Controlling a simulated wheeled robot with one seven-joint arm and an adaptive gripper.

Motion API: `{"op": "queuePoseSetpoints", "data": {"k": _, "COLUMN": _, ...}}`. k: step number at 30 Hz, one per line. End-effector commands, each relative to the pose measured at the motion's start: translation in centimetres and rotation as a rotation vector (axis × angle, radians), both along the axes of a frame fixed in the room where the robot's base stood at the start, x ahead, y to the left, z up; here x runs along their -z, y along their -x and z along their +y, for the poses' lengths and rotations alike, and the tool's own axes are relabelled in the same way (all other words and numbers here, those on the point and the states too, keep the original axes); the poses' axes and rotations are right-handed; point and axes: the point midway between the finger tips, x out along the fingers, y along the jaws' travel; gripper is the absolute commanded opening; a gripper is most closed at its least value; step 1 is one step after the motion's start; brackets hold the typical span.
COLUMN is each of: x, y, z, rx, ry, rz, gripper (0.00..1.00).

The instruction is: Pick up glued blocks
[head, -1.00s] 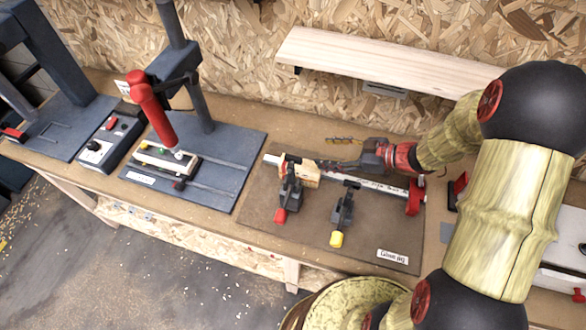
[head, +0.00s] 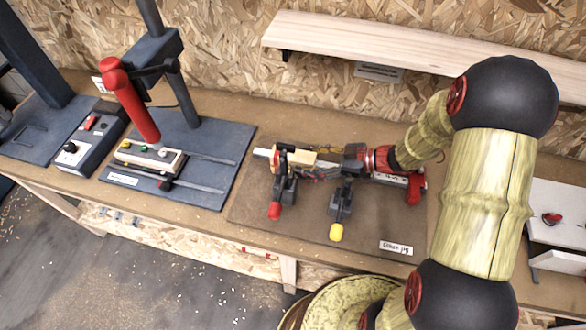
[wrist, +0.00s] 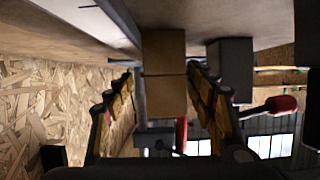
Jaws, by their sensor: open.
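The glued blocks (head: 302,158) are pale wood and lie in the glue jig (head: 250,205) on the bench, beside a black clamp with a red tip (head: 280,190). In the wrist view the blocks (wrist: 164,90) show a dark seam across them. My gripper (head: 318,163) reaches in from the right, low over the jig. In the wrist view my gripper (wrist: 160,72) is open, with one finger on each side of the blocks. The right finger is very close to the wood; I cannot tell whether it touches. The left finger shows a small gap.
A second clamp with a yellow tip (head: 341,205) stands close below my gripper. A red bar-clamp end (head: 415,188) is near my wrist. A press with a red handle (head: 130,100) stands left. A wooden shelf (head: 400,48) hangs behind.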

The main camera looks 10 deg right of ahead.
Motion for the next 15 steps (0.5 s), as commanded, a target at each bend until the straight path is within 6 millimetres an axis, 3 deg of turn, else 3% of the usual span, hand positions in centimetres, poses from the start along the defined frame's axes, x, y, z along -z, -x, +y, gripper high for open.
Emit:
{"op": "queuePoseSetpoints", "data": {"k": 9, "x": 1.5, "y": -0.9, "z": 3.9, "rx": -0.004, "ry": 0.001, "rz": 0.000, "gripper": 0.55}}
{"op": "queuePoseSetpoints", "data": {"k": 15, "x": 1.7, "y": -1.4, "z": 4.9, "rx": -0.001, "ry": 0.000, "rz": -0.001, "gripper": 0.55}}
